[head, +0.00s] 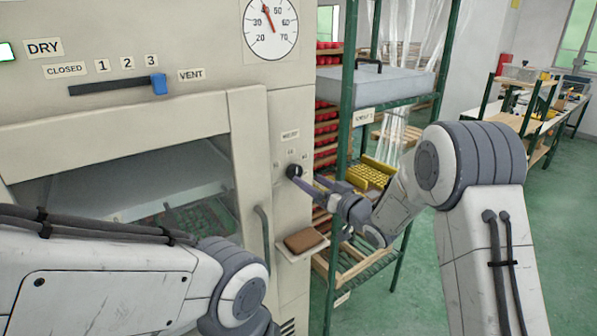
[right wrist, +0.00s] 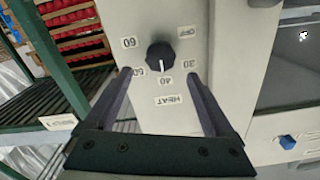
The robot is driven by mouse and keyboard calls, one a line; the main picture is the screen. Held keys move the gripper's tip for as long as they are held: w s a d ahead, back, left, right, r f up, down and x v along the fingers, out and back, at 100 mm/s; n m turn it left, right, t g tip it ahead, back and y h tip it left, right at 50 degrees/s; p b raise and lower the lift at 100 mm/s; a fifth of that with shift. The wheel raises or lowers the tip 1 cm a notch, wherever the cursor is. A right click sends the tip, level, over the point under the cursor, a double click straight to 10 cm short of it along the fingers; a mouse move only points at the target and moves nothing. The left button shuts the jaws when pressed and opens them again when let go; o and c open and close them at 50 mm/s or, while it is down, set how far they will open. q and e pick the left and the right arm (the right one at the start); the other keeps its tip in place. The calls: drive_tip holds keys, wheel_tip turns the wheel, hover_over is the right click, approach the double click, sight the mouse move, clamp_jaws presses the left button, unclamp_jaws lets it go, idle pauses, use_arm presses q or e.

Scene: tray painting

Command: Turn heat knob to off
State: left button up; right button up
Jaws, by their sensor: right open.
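The heat knob (head: 294,171) is a small black dial on the beige cabinet's right front panel, right of the door. In the right wrist view the knob (right wrist: 160,57) appears upside down, with printed numbers, an OFF label (right wrist: 186,33) and a HEAT label (right wrist: 169,100) around it. Its white mark points toward the 40. My right gripper (head: 308,181) reaches in from the right, close to the knob. In the right wrist view its two fingers (right wrist: 157,73) are apart, one on each side of the knob, with nothing held between them. My left gripper is out of view.
The oven door handle (head: 265,238) is left of and below the knob. A small ledge with a brown pad (head: 305,240) juts out beneath it. A green shelf rack (head: 342,130) stands just right of the cabinet. A blue slider (head: 159,84) sits above the door.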

sight(297, 172)
drive_tip(key=p+x, duration=0.1)
drive_tip(key=x, duration=0.5)
drive_tip(key=shift+w+a, duration=0.25)
